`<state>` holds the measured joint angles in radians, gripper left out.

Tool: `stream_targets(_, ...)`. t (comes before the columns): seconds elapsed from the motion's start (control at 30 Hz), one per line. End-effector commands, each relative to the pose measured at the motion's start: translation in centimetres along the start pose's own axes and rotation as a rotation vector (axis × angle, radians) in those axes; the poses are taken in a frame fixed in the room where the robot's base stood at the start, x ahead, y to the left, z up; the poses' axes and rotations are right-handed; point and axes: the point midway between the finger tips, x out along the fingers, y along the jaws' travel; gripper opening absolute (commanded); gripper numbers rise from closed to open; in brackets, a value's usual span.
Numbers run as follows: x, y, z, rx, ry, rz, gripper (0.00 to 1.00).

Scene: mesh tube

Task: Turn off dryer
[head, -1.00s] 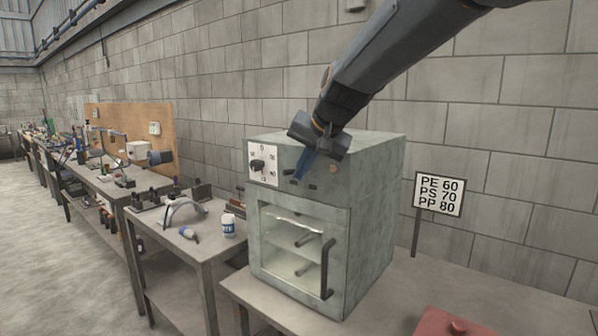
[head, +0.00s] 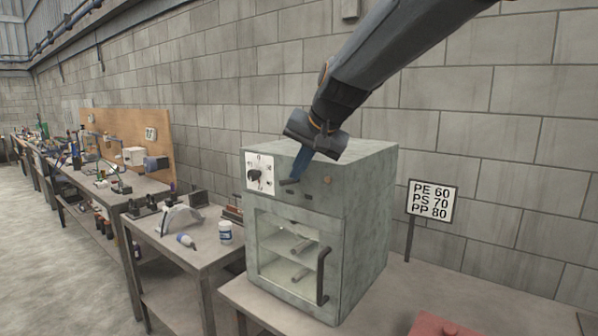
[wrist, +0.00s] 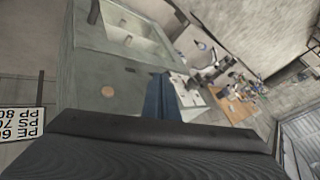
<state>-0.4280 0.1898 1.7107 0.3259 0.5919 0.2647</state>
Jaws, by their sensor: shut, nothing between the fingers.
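The dryer (head: 365,215) is a grey-green metal box on a bench, with a shut glass door and a black handle. Its white dial panel (head: 267,162) with a black knob (head: 254,175) is at the upper left of the front. Small dark slots or switches sit on the front below my gripper. My gripper (head: 291,180) is shut and empty, its blue fingers pointing down at the upper front, right of the dial panel. I cannot tell whether they touch it. In the wrist view the blue fingers (wrist: 160,98) lie over the dryer front (wrist: 110,65), which appears upside down.
A sign (head: 432,200) with PE 60, PS 70, PP 80 stands right of the dryer. A red object (head: 450,327) lies at the front right of the bench. A side table (head: 200,252) with a bottle (head: 225,232) and tools is on the left. A block wall stands behind.

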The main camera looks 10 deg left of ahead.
Motion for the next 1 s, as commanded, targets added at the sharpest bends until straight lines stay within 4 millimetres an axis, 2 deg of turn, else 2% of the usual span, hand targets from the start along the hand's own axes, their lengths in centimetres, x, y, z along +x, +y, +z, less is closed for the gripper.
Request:
stream_targets(0.03,-1.1,-0.5,-0.1,-0.001,0.0,0.0,0.0)
stream_targets(0.1,-2.1,-0.9,-0.1,-0.001,0.001,0.001,0.0)
stream_targets(0.3,-4.1,-1.6,-0.1,0.003,0.002,0.003,0.0)
stream_targets(0.77,-4.2,-1.0,0.0,0.007,0.002,0.01,0.0)
stream_targets(0.87,-3.5,1.3,0.7,0.005,-0.007,0.037,0.0)
stream_targets(0.97,-2.2,6.0,2.5,-0.001,-0.027,0.092,0.0)
stream_targets(1.0,-1.6,8.4,3.5,-0.004,-0.039,0.119,0.0)
